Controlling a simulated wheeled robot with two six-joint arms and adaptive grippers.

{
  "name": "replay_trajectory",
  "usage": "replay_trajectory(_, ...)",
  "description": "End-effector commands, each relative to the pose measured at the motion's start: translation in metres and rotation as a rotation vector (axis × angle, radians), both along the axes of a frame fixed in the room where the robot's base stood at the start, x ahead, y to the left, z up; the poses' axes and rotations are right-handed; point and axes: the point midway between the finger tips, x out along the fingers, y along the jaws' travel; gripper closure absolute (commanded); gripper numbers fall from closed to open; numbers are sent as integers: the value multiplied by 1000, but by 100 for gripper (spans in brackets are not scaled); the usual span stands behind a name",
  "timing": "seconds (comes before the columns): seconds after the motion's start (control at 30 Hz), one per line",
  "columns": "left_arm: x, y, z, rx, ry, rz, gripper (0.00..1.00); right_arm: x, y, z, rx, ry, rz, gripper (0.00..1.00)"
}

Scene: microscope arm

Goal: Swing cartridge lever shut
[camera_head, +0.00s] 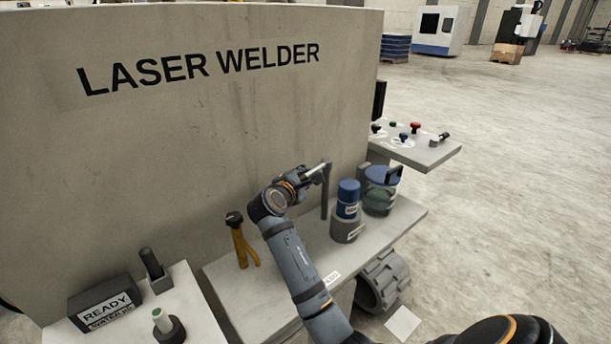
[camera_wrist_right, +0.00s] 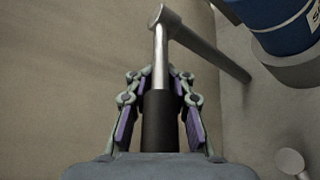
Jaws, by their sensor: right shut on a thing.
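The lever (camera_head: 325,192) is a grey metal arm standing at the back of the grey shelf below the LASER WELDER panel, with a bright rod at its top. In the right wrist view the lever's rod (camera_wrist_right: 160,62) has a dark grip at its near end and a grey arm running off to the lower right. My right gripper (camera_head: 302,178) is shut on the dark grip, with a finger on each side of it (camera_wrist_right: 158,98). A blue cartridge (camera_head: 348,198) stands on a grey base just right of the lever. My left gripper is not in view.
A blue-lidded jar (camera_head: 380,198) stands right of the cartridge. A yellow-handled tool (camera_head: 242,248) is on the shelf left of my right arm. A READY box (camera_head: 106,302) sits at lower left. A knob panel (camera_head: 418,146) is at right; open floor lies beyond.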

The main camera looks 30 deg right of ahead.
Motion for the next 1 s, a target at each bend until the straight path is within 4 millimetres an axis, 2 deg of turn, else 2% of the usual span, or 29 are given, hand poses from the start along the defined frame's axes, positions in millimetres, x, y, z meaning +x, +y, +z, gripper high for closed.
replay_trajectory(0.17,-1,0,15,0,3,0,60,-4,-1,3,-1,5,35,100)
replay_trajectory(0.27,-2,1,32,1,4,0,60,-9,-2,6,-2,7,81,100)
replay_trajectory(0.5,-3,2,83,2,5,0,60,-24,-7,10,-5,12,262,100)
replay_trajectory(0.7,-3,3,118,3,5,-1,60,-36,-14,7,-7,13,433,100)
replay_trajectory(1.0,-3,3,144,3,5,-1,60,-49,-24,2,-4,10,638,100)
